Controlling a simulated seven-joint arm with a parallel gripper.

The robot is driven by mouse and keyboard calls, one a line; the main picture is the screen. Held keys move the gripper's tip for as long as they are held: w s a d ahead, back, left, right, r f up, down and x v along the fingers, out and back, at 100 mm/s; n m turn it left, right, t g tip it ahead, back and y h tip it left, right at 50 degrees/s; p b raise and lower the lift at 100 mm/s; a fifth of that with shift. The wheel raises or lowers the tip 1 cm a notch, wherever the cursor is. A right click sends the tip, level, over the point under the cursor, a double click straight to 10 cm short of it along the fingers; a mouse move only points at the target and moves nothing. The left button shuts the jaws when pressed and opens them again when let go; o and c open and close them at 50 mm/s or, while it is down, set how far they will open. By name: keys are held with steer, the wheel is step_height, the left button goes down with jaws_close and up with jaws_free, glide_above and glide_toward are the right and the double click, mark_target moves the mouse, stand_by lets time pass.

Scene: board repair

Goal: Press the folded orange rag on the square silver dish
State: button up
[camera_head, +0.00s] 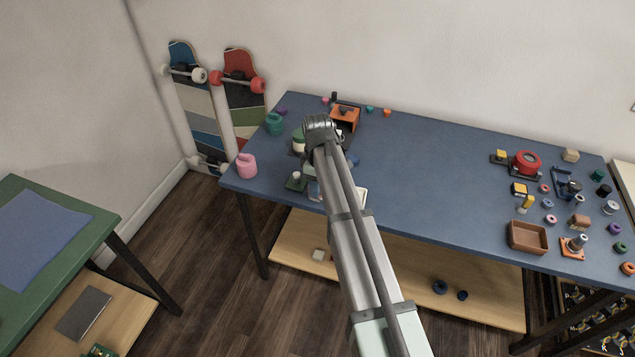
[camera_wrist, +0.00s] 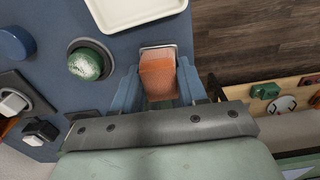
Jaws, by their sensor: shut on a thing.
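The folded orange rag (camera_wrist: 158,72) shows in the wrist view as a small block between the two blue fingers of my gripper (camera_wrist: 158,88). My gripper is shut on it. The square silver dish (camera_wrist: 159,45) lies directly beyond and under the rag, with only its thin pale far rim showing. The rag appears over the dish; I cannot tell whether it touches the bottom. In the head view my arm hides the rag and most of the area around my gripper.
A cream tray (camera_wrist: 135,8) lies close by on the blue table (camera_head: 430,170). A green dome (camera_wrist: 86,64) and a blue disc (camera_wrist: 15,42) sit left of the dish in the wrist view. A pink container (camera_head: 246,166) stands at the table's left edge. The table's middle is clear.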

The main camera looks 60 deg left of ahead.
steer(key=shift+f, duration=0.5)
stand_by(1.3)
steer(key=shift+r, duration=0.1)
steer(key=shift+r, duration=3.45)
